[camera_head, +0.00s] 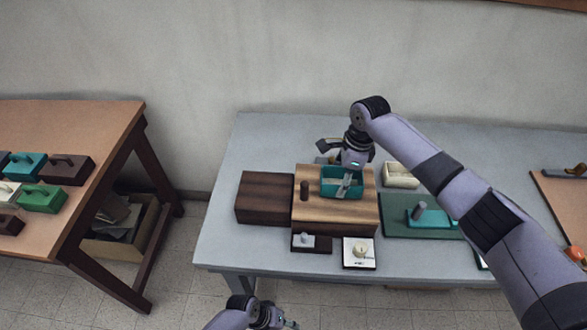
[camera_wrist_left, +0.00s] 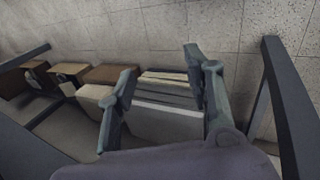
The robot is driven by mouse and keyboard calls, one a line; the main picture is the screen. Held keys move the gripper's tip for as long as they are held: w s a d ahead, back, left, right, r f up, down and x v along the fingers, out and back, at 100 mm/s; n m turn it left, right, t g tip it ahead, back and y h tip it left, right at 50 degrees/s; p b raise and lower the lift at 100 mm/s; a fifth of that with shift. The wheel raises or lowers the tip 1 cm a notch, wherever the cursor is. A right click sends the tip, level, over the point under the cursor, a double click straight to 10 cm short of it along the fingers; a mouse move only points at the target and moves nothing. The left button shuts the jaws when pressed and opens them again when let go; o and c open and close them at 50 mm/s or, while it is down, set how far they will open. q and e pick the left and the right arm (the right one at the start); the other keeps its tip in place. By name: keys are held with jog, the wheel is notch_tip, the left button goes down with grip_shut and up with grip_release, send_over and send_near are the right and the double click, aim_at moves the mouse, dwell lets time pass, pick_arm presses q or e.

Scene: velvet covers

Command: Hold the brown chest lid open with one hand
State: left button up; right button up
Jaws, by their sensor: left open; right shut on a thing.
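A dark brown wooden box (camera_head: 264,198) lies on the grey table, against the left side of a lighter striped wooden box (camera_head: 335,218). I cannot tell which part is the chest lid, and no raised lid shows clearly. A teal open-topped piece (camera_head: 343,176) sits at the top of the striped box. My right gripper (camera_head: 346,184) reaches down into the teal piece and is shut there, apparently on its handle; the grip is partly hidden. My left gripper (camera_head: 280,320) is low, in front of the table and away from the boxes. Its fingers are open in the left wrist view (camera_wrist_left: 165,85).
Two small bases with knobs (camera_head: 359,252) stand at the grey table's (camera_head: 222,225) front. A cream tray (camera_head: 402,175) and a green board (camera_head: 415,229) with a teal piece are to the right. A wooden table (camera_head: 85,120) with several handled blocks stands left, across a floor gap.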

pick_arm(q)
jog(key=w+d+r+m+g+h, duration=0.1)
jog(key=d+r+m+g+h, duration=0.15)
jog(key=d+r, duration=0.75)
jog(key=w+d+r+m+g+h, duration=0.1)
jog(key=d+r+g+h, duration=0.2)
jog(key=d+r, duration=0.8)
notch_tip(320, 180, up, 20)
jog(key=m+t+y, duration=0.7)
jog(key=m, duration=0.2)
send_over(302, 184)
jog(key=s+a, duration=0.1)
jog(key=a, duration=0.1)
jog(key=x, duration=0.9)
jog(key=shift+f, duration=0.1)
jog(key=shift+c, duration=0.4)
